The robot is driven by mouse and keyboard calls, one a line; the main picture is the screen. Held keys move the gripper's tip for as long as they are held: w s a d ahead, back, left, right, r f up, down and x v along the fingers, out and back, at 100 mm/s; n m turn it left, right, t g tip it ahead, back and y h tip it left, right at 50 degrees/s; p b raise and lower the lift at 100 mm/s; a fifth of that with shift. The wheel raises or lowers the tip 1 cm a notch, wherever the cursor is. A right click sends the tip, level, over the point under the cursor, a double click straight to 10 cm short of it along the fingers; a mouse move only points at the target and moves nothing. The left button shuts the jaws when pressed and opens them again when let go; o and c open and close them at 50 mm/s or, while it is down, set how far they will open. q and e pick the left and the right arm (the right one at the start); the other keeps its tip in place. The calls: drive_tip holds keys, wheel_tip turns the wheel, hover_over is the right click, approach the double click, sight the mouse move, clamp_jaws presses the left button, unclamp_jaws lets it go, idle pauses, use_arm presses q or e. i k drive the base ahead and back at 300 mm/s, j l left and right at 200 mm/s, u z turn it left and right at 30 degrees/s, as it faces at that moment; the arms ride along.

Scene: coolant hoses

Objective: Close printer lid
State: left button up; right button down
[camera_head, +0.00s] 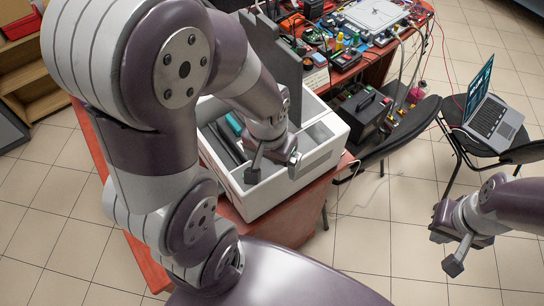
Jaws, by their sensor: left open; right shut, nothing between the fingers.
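The printer (262,200) is a white open-topped box near the centre, at the end of a reddish table. Its dark grey lid (268,58) stands raised at the far side, partly hidden behind my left arm. The inside shows grey parts and a teal strip (234,123). My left gripper (274,167) is open and empty over the printer's opening, on the near side of the lid. I cannot tell its exact height. My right gripper (455,262) is shut and empty over the floor at the lower right, well away from the printer.
The reddish table (300,222) shows around the printer. A cluttered bench (350,68) with tools and electronics stands behind. A black chair (402,130) is right of the printer; another chair holds an open laptop (490,115). Tiled floor is clear between my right arm and the table.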

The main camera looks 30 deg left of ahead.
sight(287, 67)
drive_tip(key=k+j+u, duration=0.15)
drive_tip(key=k+u, duration=0.25)
drive_tip(key=k, duration=0.3)
drive_tip(key=i+l+u, duration=0.65)
drive_tip(key=l+u, duration=0.15)
drive_tip(key=l, duration=0.15)
drive_tip(key=i+l+u, duration=0.15)
drive_tip(key=l+u, duration=0.15)
drive_tip(key=l, duration=0.1)
